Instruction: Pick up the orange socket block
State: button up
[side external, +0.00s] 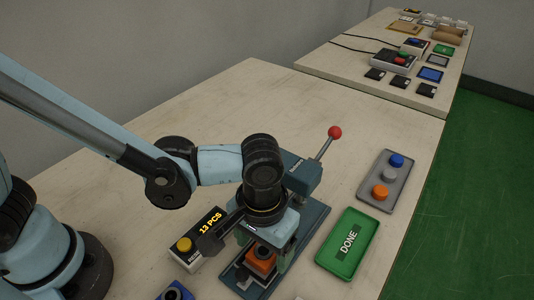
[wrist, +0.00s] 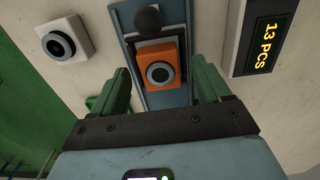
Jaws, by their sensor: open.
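The orange socket block (wrist: 158,55) has a dark round hole with a grey ring on its top face. It sits in a dark holder on the blue base of a lever press (wrist: 132,35). In the side view the block (side external: 262,264) shows under my gripper (side external: 263,253), partly hidden. In the wrist view my gripper (wrist: 164,78) is open, with green fingers to the left and right of the near part of the block. A gap shows on both sides, and I cannot tell the height of the fingertips. The press (side external: 312,222) has a red-knobbed lever.
A counter box (side external: 198,247) reading 13 PCS stands left of the press. A white socket block (wrist: 82,30) and a blue block (side external: 165,295) lie nearby. The table's back is clear.

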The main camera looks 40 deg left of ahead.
jog(key=shift+f, duration=0.3)
jog(key=c, duration=1.2)
jog(key=shift+o, duration=0.2)
jog(key=shift+r, duration=0.15)
